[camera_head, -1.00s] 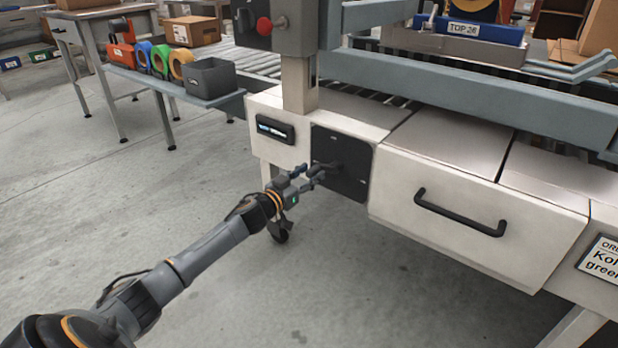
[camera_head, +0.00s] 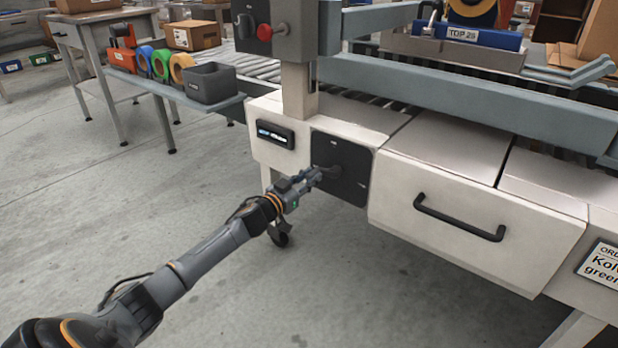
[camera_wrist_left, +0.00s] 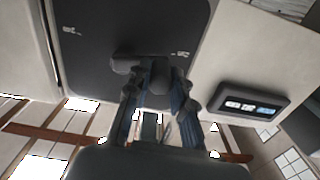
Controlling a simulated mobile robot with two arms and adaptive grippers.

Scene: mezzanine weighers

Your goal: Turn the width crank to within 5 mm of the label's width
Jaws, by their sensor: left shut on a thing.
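The width crank (camera_wrist_left: 128,64) is a dark crank on a black plate (camera_head: 349,165) on the white front of the machine. My left gripper (camera_head: 316,177) is at the plate in the head view. In the left wrist view its fingers (camera_wrist_left: 158,92) are shut around the crank's knob, which hides part of the crank. A small display (camera_head: 275,134) sits left of the plate; it also shows in the left wrist view (camera_wrist_left: 249,104), too small to read. A label sign (camera_head: 604,262) at the right edge is cut off. My right gripper is not in view.
A white drawer front with a black handle (camera_head: 459,217) is right of the plate. A side shelf holds tape rolls (camera_head: 160,62) and a grey bin (camera_head: 214,82). A red button (camera_head: 265,32) is above.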

